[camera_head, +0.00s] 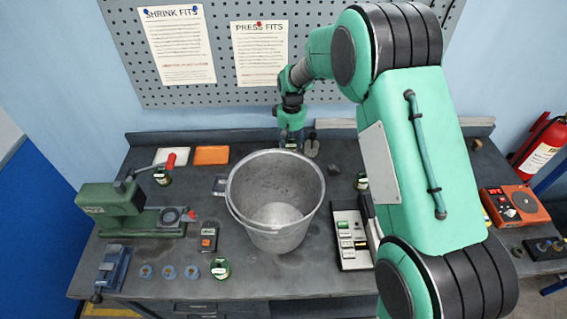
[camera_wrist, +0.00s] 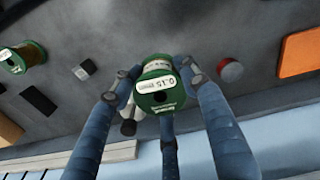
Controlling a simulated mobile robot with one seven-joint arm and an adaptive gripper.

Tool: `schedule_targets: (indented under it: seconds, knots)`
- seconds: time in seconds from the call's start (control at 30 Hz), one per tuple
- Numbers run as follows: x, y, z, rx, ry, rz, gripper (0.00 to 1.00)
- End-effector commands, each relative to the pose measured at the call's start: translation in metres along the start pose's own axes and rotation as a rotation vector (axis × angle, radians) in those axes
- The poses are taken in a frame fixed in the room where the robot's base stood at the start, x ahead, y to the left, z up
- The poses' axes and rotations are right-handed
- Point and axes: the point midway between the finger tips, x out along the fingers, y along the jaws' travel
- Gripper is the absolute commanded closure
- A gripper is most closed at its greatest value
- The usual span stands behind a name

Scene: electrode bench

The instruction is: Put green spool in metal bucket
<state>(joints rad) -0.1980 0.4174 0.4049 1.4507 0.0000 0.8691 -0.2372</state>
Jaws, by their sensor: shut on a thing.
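A green spool (camera_wrist: 158,92) with a white label reading 0.15 sits between the blue fingers of my gripper (camera_wrist: 150,82) in the wrist view. My gripper is shut on it. In the head view my gripper (camera_head: 291,138) is at the back of the bench, just behind the bucket, and the held spool is not clear there. I cannot tell whether the spool still touches the bench. The metal bucket (camera_head: 245,205) stands upright and wide open at the middle of the bench. Its visible inside looks empty.
A green press (camera_head: 115,205) stands left, an organizer tray (camera_head: 352,262) right. An orange tray (camera_head: 211,155) lies behind. The pegboard (camera_head: 300,85) rises close behind my gripper.

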Motion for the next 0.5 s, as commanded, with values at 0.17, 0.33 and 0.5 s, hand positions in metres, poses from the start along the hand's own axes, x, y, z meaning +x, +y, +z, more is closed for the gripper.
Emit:
schedule_targets:
  seconds: [0.17,0.33,0.5]
  knots:
    - [-0.027,0.001,-0.002,0.0,0.006,0.001,1.0]
    - [-0.071,0.0,-0.002,0.0,0.007,0.002,1.0]
    - [-0.12,0.001,-0.002,0.0,0.007,0.002,1.0]
